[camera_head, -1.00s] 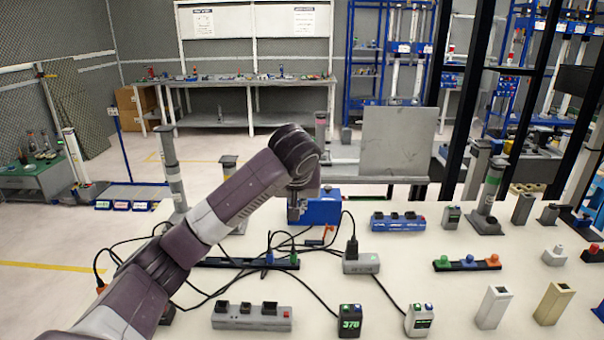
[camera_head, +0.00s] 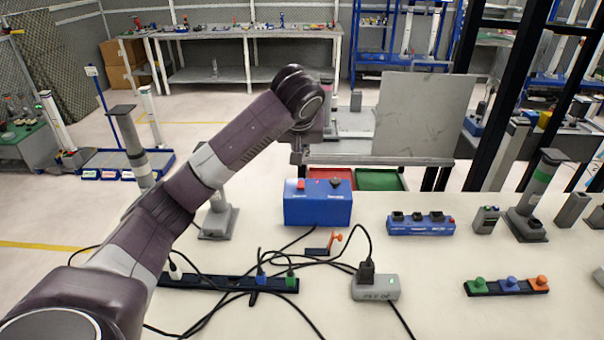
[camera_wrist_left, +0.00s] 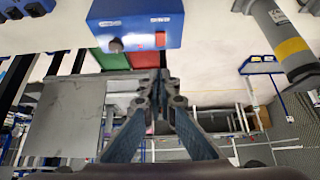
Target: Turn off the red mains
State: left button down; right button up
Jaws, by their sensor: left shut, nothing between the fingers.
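A blue box (camera_head: 318,207) stands at the table's back edge, left of centre. It has a red switch (camera_head: 301,184) at its left and a dark knob (camera_head: 336,182) at its right. In the left wrist view the blue box (camera_wrist_left: 134,22) is at the top, with the red switch (camera_wrist_left: 160,39) and dark knob (camera_wrist_left: 116,44) facing the camera. My left gripper (camera_head: 298,158) hangs above the box's left part in the head view. Its fingers (camera_wrist_left: 159,82) are shut and empty, appearing just below the red switch in the wrist view. They look apart from it.
A blue power strip (camera_head: 420,226) is right of the box. A grey socket block (camera_head: 375,287), black strips and loose black cables lie in front. An orange-handled item (camera_head: 330,243) lies close before the box. A grey panel (camera_head: 422,113) stands behind the table.

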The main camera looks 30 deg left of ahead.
pick_arm(q)
jog(key=p, duration=0.2)
send_over(302, 184)
jog(key=s, duration=0.2)
jog(key=f, duration=0.8)
jog(key=shift+w+d, duration=0.25)
jog(key=shift+d, duration=0.1)
notch_tip(302, 184, down, 2)
jog(key=shift+s+d+f, duration=0.1)
jog(key=shift+f, duration=0.15)
jog(key=shift+s+d+f, duration=0.1)
jog(key=shift+f, duration=0.6)
pick_arm(e)
jog(key=shift+s+r, duration=0.15)
jog(key=shift+r, duration=0.5)
jog(key=shift+s+r, duration=0.15)
jog(key=shift+r, duration=0.45)
